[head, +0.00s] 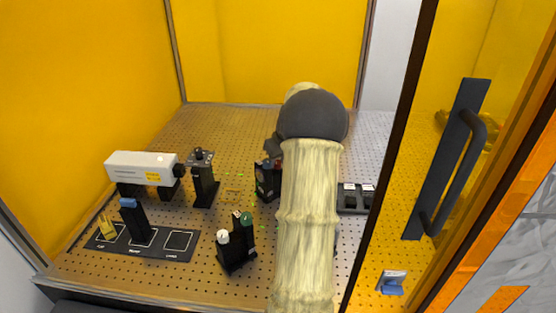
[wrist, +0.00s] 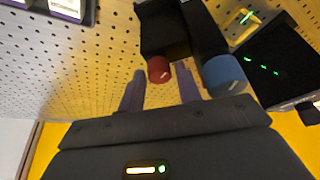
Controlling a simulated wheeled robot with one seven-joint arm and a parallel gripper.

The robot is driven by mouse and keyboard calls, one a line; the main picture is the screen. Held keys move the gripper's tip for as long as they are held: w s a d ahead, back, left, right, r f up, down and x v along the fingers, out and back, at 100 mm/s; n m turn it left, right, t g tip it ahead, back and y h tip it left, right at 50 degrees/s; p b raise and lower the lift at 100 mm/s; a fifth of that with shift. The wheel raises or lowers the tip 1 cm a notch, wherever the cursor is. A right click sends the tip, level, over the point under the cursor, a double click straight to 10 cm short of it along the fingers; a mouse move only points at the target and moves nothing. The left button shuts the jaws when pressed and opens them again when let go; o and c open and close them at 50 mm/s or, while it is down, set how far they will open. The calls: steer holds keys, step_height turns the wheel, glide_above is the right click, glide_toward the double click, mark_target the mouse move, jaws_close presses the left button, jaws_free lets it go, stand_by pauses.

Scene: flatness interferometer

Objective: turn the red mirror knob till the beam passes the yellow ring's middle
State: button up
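The red knob (wrist: 159,69) sticks out of a black mount (wrist: 163,30) in the wrist view. My gripper (wrist: 161,74) is open, with one finger on each side of the red knob and a gap showing beside it. I cannot tell whether either finger touches it. A yellow ring (wrist: 237,27) lies to the upper right, with a green beam streak across its upper right part; its middle is not clearly seen. Green dashes of the beam also show on a black surface (wrist: 270,68).
A blue knob (wrist: 224,75) sits just right of my right finger. In the head view, a white laser box (head: 140,168), a black post (head: 204,180) and a mount with white and green knobs (head: 236,245) stand on the perforated board. A glass door with a handle (head: 459,160) is at right.

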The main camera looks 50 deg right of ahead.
steer(key=c, duration=0.7)
steer(key=shift+m, duration=0.4)
steer(key=m+h, duration=0.1)
steer(key=m, duration=0.2)
steer(key=shift+w+a+r+g+p, duration=0.1)
steer(key=shift+a+g+p, duration=0.05)
steer(key=shift+g+p, duration=0.2)
steer(key=shift+m+g+h+p, duration=0.35)
steer(key=shift+m+h, duration=0.15)
steer(key=shift+m, duration=0.8)
steer(key=o, duration=0.7)
